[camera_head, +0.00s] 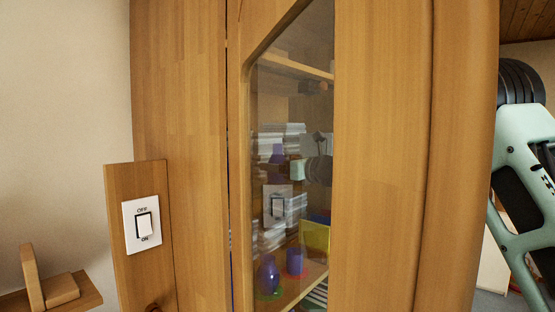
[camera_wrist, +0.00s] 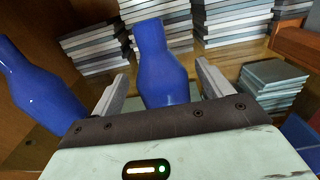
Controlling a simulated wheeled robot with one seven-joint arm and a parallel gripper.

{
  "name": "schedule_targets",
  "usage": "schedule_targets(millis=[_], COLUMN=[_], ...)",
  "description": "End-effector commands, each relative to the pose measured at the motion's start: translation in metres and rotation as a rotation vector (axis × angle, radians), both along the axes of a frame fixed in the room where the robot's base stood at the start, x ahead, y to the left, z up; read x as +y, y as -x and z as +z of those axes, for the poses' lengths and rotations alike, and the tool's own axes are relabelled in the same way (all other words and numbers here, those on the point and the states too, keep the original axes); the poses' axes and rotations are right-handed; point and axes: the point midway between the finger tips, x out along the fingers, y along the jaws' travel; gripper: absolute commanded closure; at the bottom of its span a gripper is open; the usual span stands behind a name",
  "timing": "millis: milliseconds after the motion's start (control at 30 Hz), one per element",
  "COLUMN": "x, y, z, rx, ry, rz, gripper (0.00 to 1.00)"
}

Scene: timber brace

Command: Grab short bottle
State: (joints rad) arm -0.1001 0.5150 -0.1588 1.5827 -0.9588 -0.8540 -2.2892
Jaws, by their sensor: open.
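In the wrist view a blue bottle (camera_wrist: 160,68) with a narrow neck stands between the fingers of my gripper (camera_wrist: 161,75). The gripper is open, with a small gap showing on each side of the bottle. The bottle's base is hidden behind the gripper body. A second blue bottle (camera_wrist: 38,92) is at the left, outside the left finger, and looks tilted in this view. Through the glass in the head view, a dark blue bottle (camera_head: 268,276) and a shorter blue item (camera_head: 295,262) show low down. I cannot tell which bottle is the short one.
Stacks of books (camera_wrist: 95,48) stand behind the bottles, with another stack (camera_wrist: 275,78) at the right. A wooden cabinet with a glass pane (camera_head: 320,110) fills the head view's middle. A switch panel (camera_head: 128,245) stands at its left. My pale green arm is at the far right.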

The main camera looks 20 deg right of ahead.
Motion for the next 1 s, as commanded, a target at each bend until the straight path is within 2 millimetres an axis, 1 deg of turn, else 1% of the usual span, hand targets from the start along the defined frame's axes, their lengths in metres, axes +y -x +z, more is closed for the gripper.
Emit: schedule_targets(millis=[33, 200, 333, 533, 567, 600, 667, 700, 733, 1000], x=[0.002, 0.012, 0.015, 0.015, 0.015, 0.015, 0.015, 0.015, 0.015, 0.015], y=[-0.006, -0.02, -0.024, -0.024, -0.024, -0.024, -0.024, -0.024, -0.024, -0.023], z=[0.005, 0.003, 0.001, 0.0, 0.0, 0.0, 0.0, 0.0, 0.0, 0.001], rx=[0.002, 0.001, -0.001, -0.001, -0.001, -0.001, -0.001, -0.001, -0.001, -0.002], ry=[0.0, 0.001, 0.001, 0.001, 0.001, 0.001, 0.001, 0.001, 0.001, 0.0], rz=[0.0, -0.001, -0.001, -0.001, -0.001, -0.001, -0.001, -0.001, -0.001, -0.001], gripper=[0.21, 0.21, 0.21, 0.21, 0.3, 0.41, 0.58, 0.69, 0.75, 0.75])
